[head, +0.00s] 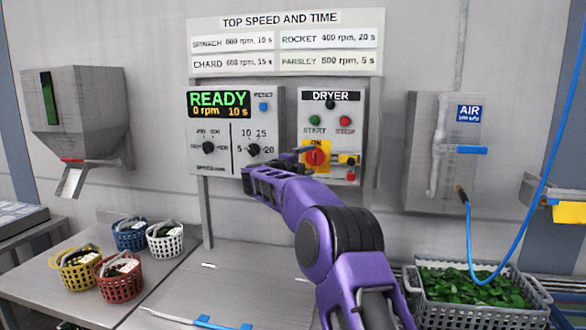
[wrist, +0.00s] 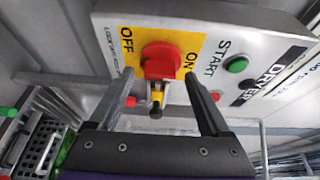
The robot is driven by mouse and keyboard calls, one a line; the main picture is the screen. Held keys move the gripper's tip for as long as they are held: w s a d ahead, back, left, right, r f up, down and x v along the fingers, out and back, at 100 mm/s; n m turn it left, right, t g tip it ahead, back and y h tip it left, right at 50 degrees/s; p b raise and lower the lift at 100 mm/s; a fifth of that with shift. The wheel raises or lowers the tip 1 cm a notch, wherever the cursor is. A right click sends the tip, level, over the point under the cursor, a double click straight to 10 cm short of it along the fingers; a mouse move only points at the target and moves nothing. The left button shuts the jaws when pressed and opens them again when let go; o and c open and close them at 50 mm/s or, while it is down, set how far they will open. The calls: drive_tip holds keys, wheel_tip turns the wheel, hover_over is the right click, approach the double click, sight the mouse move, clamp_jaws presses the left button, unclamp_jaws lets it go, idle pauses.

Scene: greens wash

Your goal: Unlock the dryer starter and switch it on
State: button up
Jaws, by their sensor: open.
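The dryer starter box (head: 308,118) is on the wall panel, with a red rotary knob (head: 316,157) on a yellow plate. In the wrist view the knob (wrist: 160,60) sits between the printed OFF and ON; its exact setting is unclear.
Green (head: 316,120) and red (head: 345,121) buttons are above the knob. A small red part (head: 351,174) is below the yellow piece. A speed panel (head: 232,130) adjoins on the left. Baskets (head: 120,277) stand lower left; a crate of greens (head: 478,290) is lower right.

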drive_tip(key=b+v, duration=0.2)
drive_tip(key=v, duration=1.4)
drive_tip(key=shift+s+a, duration=0.25)
drive_tip(key=shift+a, duration=0.05)
